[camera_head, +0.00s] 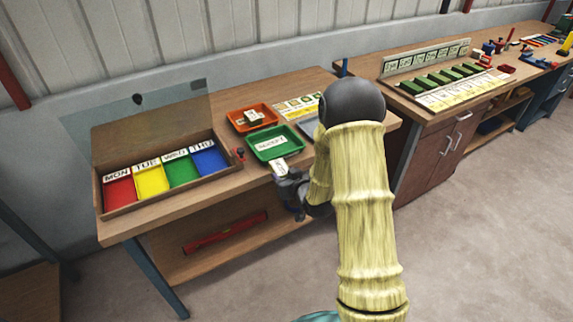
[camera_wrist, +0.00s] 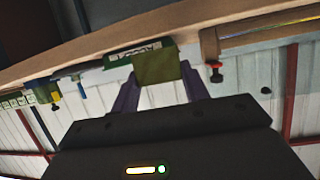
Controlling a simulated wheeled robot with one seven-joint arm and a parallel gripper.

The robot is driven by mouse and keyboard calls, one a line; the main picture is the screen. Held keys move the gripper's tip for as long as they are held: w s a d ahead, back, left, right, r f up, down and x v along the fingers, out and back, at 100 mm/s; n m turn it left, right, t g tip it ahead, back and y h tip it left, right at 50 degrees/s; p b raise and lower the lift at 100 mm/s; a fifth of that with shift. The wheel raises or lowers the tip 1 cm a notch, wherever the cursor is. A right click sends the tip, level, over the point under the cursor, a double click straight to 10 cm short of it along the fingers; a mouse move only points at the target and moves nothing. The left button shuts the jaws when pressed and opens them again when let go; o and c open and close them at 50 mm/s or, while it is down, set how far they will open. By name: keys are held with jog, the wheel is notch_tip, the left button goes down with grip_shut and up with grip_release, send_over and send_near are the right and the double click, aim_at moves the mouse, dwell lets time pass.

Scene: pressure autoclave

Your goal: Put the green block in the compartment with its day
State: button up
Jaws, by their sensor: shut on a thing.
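My gripper (camera_wrist: 158,72) is shut on a green block (camera_wrist: 156,67), seen between its two purple fingers in the wrist view. In the head view my gripper (camera_head: 287,180) is at the table's front edge, just in front of the green tray. A pale face with dark marking (camera_head: 279,168) shows at the fingertips; I cannot read it. The day box (camera_head: 150,204) is at the left of the table, its clear lid (camera_head: 140,115) raised. Its compartments are MON red (camera_head: 119,194), TUE yellow (camera_head: 152,181), WED green (camera_head: 182,171) and THU blue (camera_head: 210,160). All four look empty.
A green labelled tray (camera_head: 292,151) and an orange tray (camera_head: 235,127) holding pale-topped pieces stand right of the box. A small red-topped object (camera_head: 240,154) stands between box and green tray. A second bench (camera_head: 407,140) with a long rack is at the right.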

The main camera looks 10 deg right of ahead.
jog(key=s+d+f+m+h, duration=0.1)
jog(key=s+f+m+h, duration=0.1)
jog(key=s+f, duration=0.6)
notch_tip(320, 180, down, 4)
jog(key=shift+r+h, duration=0.1)
jog(key=shift+h, duration=0.4)
jog(key=shift+w, duration=0.2)
